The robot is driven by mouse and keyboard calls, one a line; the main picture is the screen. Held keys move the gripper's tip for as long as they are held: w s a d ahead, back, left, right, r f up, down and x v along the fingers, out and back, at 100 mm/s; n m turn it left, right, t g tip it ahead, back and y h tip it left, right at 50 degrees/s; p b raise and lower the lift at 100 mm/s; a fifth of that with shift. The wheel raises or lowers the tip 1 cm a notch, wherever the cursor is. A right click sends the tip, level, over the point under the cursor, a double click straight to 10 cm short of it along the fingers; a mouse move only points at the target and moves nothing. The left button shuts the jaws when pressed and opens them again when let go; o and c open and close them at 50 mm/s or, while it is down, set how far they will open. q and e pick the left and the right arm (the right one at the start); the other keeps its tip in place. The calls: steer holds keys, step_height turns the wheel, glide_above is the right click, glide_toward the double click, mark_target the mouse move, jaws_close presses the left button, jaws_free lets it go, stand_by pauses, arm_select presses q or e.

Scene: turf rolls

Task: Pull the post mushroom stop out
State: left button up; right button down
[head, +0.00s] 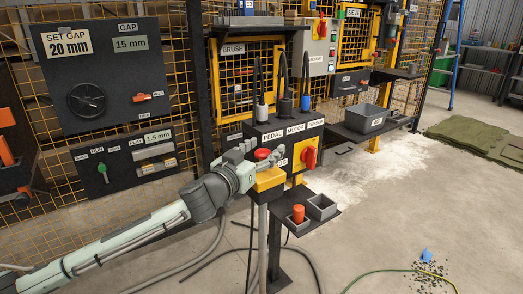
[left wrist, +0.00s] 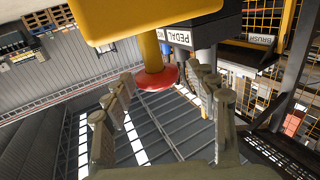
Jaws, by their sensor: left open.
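The red mushroom stop (head: 262,154) sits on a yellow box (head: 268,181) on top of a post, in front of the control panel. In the left wrist view the red mushroom head (left wrist: 156,79) shows below the yellow housing (left wrist: 150,22), joined to it by a yellow neck. My left gripper (head: 264,158) is at the mushroom, with its fingers open. In the left wrist view the left gripper (left wrist: 163,92) has finger pairs on both sides of the red head, with visible gaps. I cannot tell whether a finger touches it. My right gripper is not in view.
The panel with the red rotary switch (head: 309,157) stands close behind the post. A small shelf with an orange-red cylinder (head: 298,214) and an empty square cup (head: 321,207) is at right. A grey bin (head: 365,118) stands beyond. Cables and a hose lie on the floor.

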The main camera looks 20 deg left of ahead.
arm_select(q)
steer(key=v, duration=1.2)
steer(key=s+a+f+n+g+y, duration=0.1)
steer(key=s+a+f+g+y, duration=0.15)
steer(key=f, duration=0.65)
steer(key=s+a+f+n+g+y, duration=0.1)
steer(key=a+f+g+y, duration=0.15)
steer(key=f, duration=0.55)
steer(key=s+a+f+g+y, duration=0.1)
steer(key=s+a+f+g, duration=0.15)
steer(key=f, duration=0.65)
steer(key=s+d+f+g, duration=0.1)
steer(key=s+f+g, duration=0.2)
steer(key=s+f, duration=0.6)
steer(key=s+d+f+m+g+h, duration=0.1)
steer(key=s+f+g, duration=0.3)
steer(key=s+f, duration=0.5)
steer(key=shift+s+d+f, duration=0.3)
steer(key=shift+d+f, duration=0.2)
